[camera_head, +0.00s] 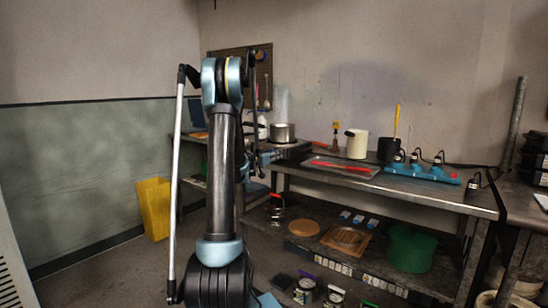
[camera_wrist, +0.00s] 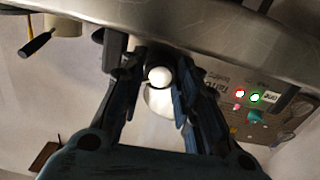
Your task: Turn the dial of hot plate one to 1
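In the head view, a steel pot (camera_head: 283,132) stands on a dark hot plate (camera_head: 292,148) at the left end of the steel bench. My gripper (camera_head: 266,158) is low in front of it, partly hidden by my arm. In the wrist view, my gripper (camera_wrist: 157,98) has its dark fingers spread apart. A white round knob-like thing (camera_wrist: 159,76) on a white body shows in the gap; I cannot tell whether it is touched or lies behind the fingers. I cannot make out the hot plate's dial or its setting.
A curved steel surface (camera_wrist: 215,25) crosses the top of the wrist view. On the bench (camera_head: 455,199) are a tray (camera_head: 345,172), a cream jug (camera_head: 357,144) and a blue power strip (camera_head: 422,174).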

